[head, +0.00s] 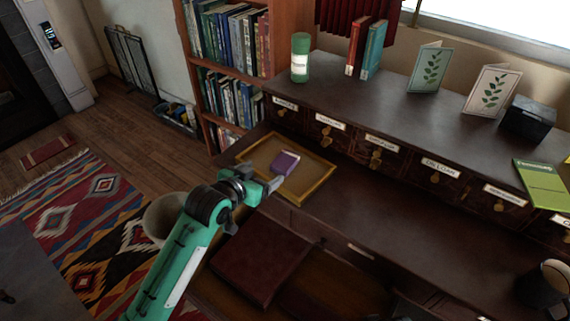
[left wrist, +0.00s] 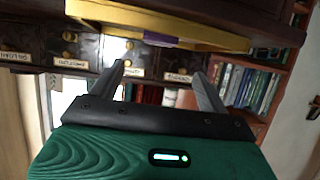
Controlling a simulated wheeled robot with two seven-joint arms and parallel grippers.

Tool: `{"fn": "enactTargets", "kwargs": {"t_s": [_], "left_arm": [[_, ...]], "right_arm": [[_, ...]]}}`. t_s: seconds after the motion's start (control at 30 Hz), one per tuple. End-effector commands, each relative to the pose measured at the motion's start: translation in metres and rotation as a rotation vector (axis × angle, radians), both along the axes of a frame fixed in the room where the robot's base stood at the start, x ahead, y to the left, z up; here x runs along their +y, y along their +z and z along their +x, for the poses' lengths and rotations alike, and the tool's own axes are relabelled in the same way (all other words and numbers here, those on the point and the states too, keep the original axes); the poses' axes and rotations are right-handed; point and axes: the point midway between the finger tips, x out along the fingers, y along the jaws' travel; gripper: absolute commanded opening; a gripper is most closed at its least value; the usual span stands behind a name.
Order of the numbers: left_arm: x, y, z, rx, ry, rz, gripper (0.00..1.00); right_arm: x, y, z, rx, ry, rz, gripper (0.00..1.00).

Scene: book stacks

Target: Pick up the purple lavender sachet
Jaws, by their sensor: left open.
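The purple lavender sachet (head: 285,163) lies on a shallow gold-rimmed tray (head: 313,190) at the left end of the dark desk. My left gripper (head: 268,188) is at the tray's near left edge, just short of the sachet and apart from it. In the left wrist view, which looks upside down, my left gripper (left wrist: 158,70) has its two fingers spread with nothing between them. A strip of the purple sachet (left wrist: 160,42) shows past the tray's yellow rim (left wrist: 120,17); the rest is hidden. My right gripper is not in view.
Labelled drawers (head: 380,150) rise behind the tray, under a shelf with a green candle (head: 300,58), books and cards. A dark red book (head: 260,258) lies at the near side. A pale round bin (head: 163,215) stands beside my left arm.

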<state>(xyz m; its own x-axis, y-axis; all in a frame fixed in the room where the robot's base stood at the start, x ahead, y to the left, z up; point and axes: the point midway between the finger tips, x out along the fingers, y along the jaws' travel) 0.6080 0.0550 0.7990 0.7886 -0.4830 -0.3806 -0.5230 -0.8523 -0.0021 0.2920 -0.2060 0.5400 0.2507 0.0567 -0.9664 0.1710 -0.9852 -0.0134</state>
Motion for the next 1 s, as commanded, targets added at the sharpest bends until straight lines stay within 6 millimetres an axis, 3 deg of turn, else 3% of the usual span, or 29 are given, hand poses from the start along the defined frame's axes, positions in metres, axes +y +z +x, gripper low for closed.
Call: {"fn": "enactTargets", "kwargs": {"t_s": [0.23, 0.47, 0.8, 1.0], "left_arm": [[-0.02, -0.017, 0.034, 0.002, 0.001, -0.002, 0.78], [-0.028, -0.024, 0.044, 0.003, 0.001, -0.001, 0.78], [-0.049, -0.045, 0.075, 0.002, 0.0, -0.001, 0.78], [-0.051, -0.047, 0.079, 0.003, 0.001, -0.001, 0.78]], "right_arm": [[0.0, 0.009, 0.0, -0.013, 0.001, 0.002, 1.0], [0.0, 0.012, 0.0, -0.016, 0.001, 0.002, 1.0], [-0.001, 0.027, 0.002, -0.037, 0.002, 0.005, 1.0], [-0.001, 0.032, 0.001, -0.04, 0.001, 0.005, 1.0]]}}
